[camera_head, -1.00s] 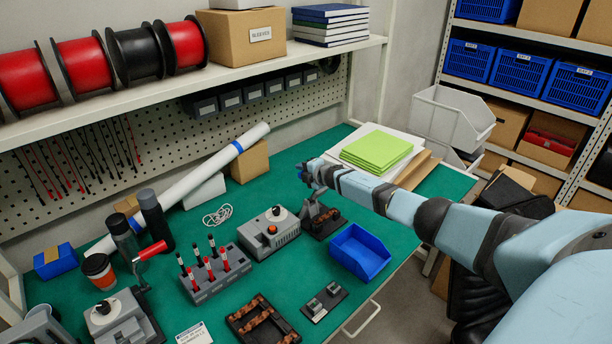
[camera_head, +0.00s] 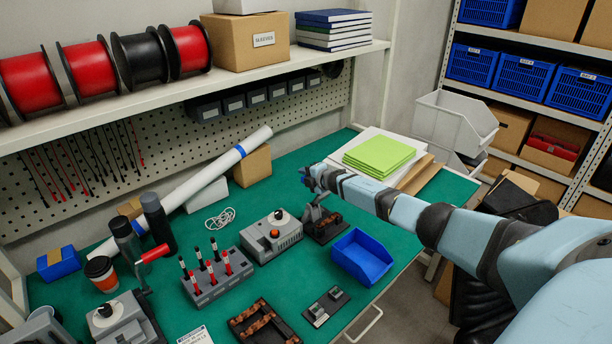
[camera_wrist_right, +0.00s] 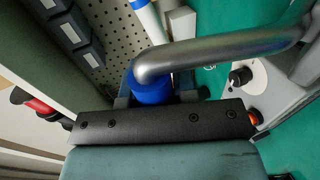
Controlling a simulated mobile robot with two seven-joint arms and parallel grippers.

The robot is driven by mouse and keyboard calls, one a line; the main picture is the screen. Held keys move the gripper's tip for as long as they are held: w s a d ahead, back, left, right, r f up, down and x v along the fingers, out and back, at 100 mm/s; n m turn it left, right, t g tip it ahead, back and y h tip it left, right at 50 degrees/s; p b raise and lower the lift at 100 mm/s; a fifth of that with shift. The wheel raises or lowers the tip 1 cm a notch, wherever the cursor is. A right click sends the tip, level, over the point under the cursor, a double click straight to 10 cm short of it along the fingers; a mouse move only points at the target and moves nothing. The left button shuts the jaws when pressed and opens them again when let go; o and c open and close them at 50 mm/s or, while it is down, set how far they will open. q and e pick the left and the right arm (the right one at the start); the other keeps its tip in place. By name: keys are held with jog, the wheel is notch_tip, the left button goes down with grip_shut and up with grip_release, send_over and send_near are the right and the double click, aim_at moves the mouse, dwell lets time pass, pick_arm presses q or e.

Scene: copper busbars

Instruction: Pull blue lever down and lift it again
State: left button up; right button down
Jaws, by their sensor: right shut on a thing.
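My right gripper (camera_head: 312,179) is over the far right part of the green bench, above a dark clamp-like fixture (camera_head: 320,222). A small blue end shows at its fingertips in the head view. In the right wrist view, the blue lever grip (camera_wrist_right: 153,91) sits between the fingers of my right gripper (camera_wrist_right: 155,98), which is shut on it. A bent grey metal lever arm (camera_wrist_right: 215,54) runs from the grip up to the right. Much of the grip is hidden by the gripper. My left gripper is not in view.
A grey box with a knob (camera_head: 270,238) stands left of the fixture, and a blue bin (camera_head: 362,257) stands in front. Green sheets (camera_head: 378,156) lie behind my right arm. A red-handled device (camera_head: 125,320) is at the front left. A shelf (camera_head: 200,85) overhangs the back.

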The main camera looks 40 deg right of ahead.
jog(key=shift+s+a+f, duration=0.15)
jog(key=shift+a+f, duration=0.1)
jog(key=shift+f, duration=0.25)
jog(key=c, duration=1.1)
grip_release()
jog(key=shift+o, duration=1)
jog(key=shift+f, duration=0.1)
jog(key=shift+w, duration=0.3)
jog(key=shift+d+r, duration=0.1)
jog(key=shift+r, duration=0.1)
jog(key=shift+s+d, duration=0.1)
